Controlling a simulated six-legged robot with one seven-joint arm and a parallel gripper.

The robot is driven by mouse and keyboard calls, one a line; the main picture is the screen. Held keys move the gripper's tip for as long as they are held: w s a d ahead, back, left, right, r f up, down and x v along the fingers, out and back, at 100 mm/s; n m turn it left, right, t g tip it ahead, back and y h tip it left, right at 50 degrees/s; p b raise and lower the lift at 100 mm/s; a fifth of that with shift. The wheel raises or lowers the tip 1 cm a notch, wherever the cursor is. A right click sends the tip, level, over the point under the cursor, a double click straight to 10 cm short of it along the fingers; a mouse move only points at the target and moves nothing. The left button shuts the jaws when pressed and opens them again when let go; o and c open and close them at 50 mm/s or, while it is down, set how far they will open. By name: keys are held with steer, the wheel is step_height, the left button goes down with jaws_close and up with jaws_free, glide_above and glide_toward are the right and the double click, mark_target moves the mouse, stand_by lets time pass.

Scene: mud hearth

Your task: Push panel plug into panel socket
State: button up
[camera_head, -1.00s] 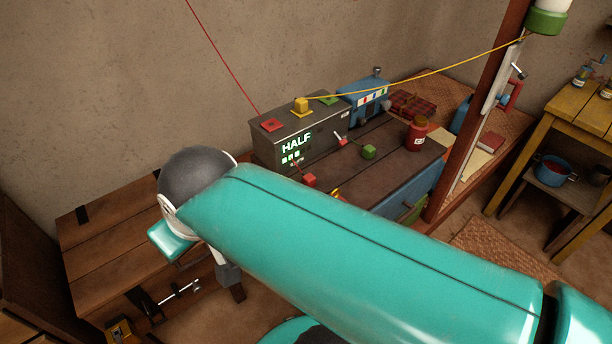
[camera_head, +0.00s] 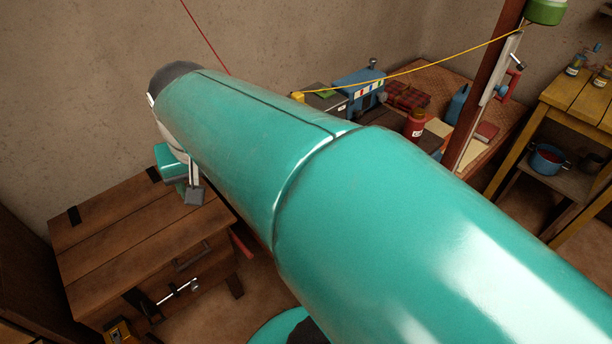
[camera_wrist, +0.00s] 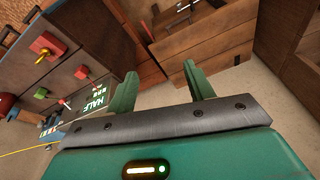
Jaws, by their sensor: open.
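The grey panel box with a lit HALF display (camera_wrist: 97,97) is at the left in the wrist view, tilted. Near it are a red block (camera_wrist: 81,72), a green block (camera_wrist: 41,92) and a yellow-and-red piece (camera_wrist: 44,54). I cannot tell which of these is the panel plug or the socket. In the head view my arm hides most of the box; its top (camera_head: 330,104), a yellow block (camera_head: 297,97) and a green pad (camera_head: 325,93) show. My gripper (camera_wrist: 160,70) is open and empty, apart from the box. It also shows in the head view (camera_head: 192,195), over the wooden chest.
The wooden chest (camera_head: 120,230) with a handle stands below my gripper. A blue box (camera_head: 360,85) and a red jar (camera_head: 416,122) stand right of the panel box. A yellow cord (camera_head: 440,66) runs to a wooden post (camera_head: 487,80). A red cord (camera_head: 205,35) hangs at the wall.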

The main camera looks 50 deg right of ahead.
steer(key=w+d+f+m+g+y, duration=0.1)
steer(key=d+m, duration=0.3)
steer(key=d, duration=0.4)
steer(key=w+d+f+m+g+y, duration=0.15)
steer(key=d+m, duration=0.25)
steer(key=d, duration=0.4)
steer(key=s+d+f+m+y, duration=0.1)
steer(key=s+d+f+m, duration=0.1)
steer(key=d, duration=0.6)
steer(key=s+d+f+m+y, duration=0.1)
steer(key=s+d+f+m, duration=0.2)
steer(key=d, duration=0.6)
steer(key=shift+s+m+y, duration=0.35)
steer(key=shift+s+m, duration=0.15)
steer(key=shift+m, duration=0.5)
steer(key=shift+f, duration=0.15)
steer(key=x, duration=0.8)
steer(key=shift+w+a+f, duration=0.1)
steer(key=shift+f, duration=0.15)
steer(key=x, duration=0.5)
steer(key=shift+w+f, duration=0.1)
steer(key=shift+w, duration=0.2)
